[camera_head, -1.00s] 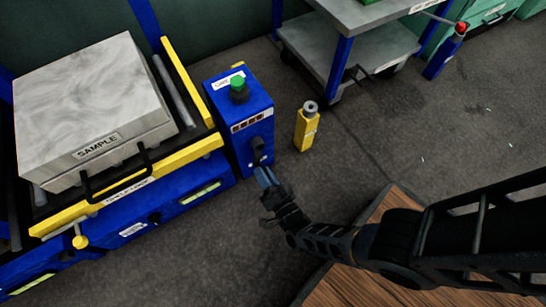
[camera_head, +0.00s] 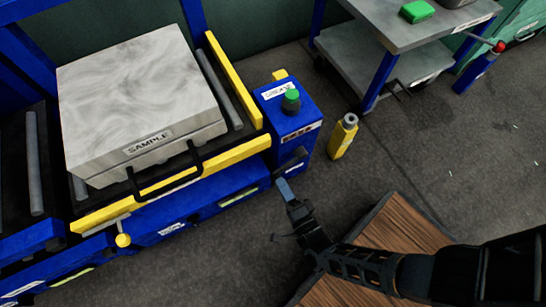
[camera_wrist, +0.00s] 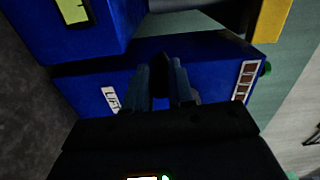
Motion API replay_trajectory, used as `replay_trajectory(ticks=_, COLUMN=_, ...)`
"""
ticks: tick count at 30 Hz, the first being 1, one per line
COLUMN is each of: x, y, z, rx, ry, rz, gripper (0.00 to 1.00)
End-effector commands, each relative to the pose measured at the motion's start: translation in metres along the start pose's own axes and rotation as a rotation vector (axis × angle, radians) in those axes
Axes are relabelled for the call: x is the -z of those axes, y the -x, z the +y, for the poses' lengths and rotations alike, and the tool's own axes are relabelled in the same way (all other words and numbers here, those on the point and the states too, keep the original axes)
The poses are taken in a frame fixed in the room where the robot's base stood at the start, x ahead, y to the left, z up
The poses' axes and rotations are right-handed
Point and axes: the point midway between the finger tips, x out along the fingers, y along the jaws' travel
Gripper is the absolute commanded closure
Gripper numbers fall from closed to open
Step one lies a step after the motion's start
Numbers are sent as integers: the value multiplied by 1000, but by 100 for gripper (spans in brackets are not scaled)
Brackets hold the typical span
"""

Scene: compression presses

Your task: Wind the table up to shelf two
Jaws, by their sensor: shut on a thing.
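A blue control box (camera_head: 304,112) has a green button on top and a strip of several small marked windows on its front. A dark handle (camera_head: 290,159) sticks out of its front. In the wrist view the box shows a LIFT label (camera_wrist: 111,98), and the dark handle (camera_wrist: 161,72) lies between my fingers. My gripper (camera_head: 283,186) is shut on this handle; the fingers hide part of it. Left of the box, the press table with yellow rails (camera_head: 240,152) bears a grey block (camera_head: 140,85) labelled SAMPLE, with a black handle at its front.
A wooden surface (camera_head: 400,235) lies below my arm. The grey floor between is clear.

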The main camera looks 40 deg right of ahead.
Motion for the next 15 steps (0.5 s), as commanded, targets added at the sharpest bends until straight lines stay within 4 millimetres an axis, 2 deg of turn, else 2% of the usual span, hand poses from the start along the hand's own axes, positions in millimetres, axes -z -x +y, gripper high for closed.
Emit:
replay_trajectory(ticks=1, x=3, y=3, z=-8, rx=10, ry=1, rz=7, gripper=100)
replay_trajectory(ticks=6, x=3, y=8, z=-21, rx=11, ry=-133, rz=8, gripper=100)
replay_trajectory(ticks=15, x=3, y=7, z=-38, rx=13, ry=-131, rz=13, gripper=100)
